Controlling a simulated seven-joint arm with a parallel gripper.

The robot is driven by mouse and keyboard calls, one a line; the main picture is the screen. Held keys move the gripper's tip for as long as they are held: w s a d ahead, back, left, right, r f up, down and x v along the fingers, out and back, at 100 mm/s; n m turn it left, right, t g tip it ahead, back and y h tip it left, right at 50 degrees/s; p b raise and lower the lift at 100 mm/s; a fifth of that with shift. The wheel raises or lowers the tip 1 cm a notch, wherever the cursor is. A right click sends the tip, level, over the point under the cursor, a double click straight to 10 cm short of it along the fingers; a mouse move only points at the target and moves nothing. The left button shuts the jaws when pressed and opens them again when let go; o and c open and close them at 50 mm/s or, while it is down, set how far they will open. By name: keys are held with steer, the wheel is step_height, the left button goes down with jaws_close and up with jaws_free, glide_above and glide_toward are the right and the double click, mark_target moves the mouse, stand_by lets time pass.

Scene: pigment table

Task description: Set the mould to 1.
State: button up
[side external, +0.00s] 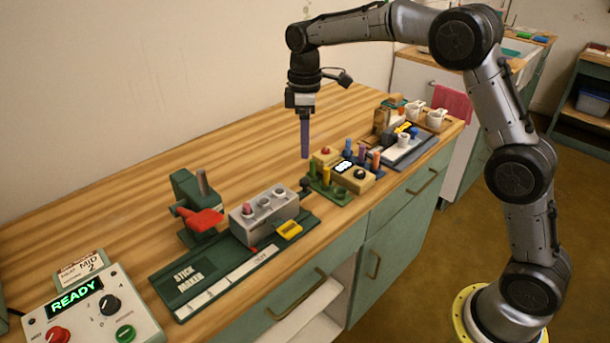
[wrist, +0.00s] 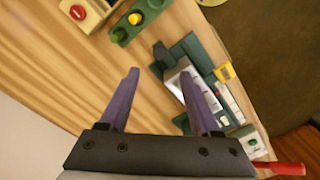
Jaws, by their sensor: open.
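The stick maker's green base (side external: 178,282) lies along the table's front edge, with a white strip of marked sections. A grey block with several round tops (side external: 262,217), apparently the mould, sits on this base beside a yellow tab (side external: 289,229). In the wrist view the pale block (wrist: 174,84) is partly hidden behind my right finger, and the yellow tab (wrist: 224,72) shows beyond it. My gripper (side external: 305,157) has purple fingers and hangs above the table, behind and right of the block. In the wrist view my gripper (wrist: 159,72) is open and empty.
A red-handled press (side external: 202,220) stands left of the block. A control box (side external: 92,312) reading READY, with a dial and buttons, is at front left, beside a "MID 2" card (side external: 82,266). Coloured sticks in a green rack (side external: 330,190) stand right.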

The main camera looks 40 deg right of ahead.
mark_target(305, 180)
step_height(305, 180, down, 10)
steer(key=shift+f, duration=0.1)
stand_by(0.4)
jaws_close()
stand_by(1.2)
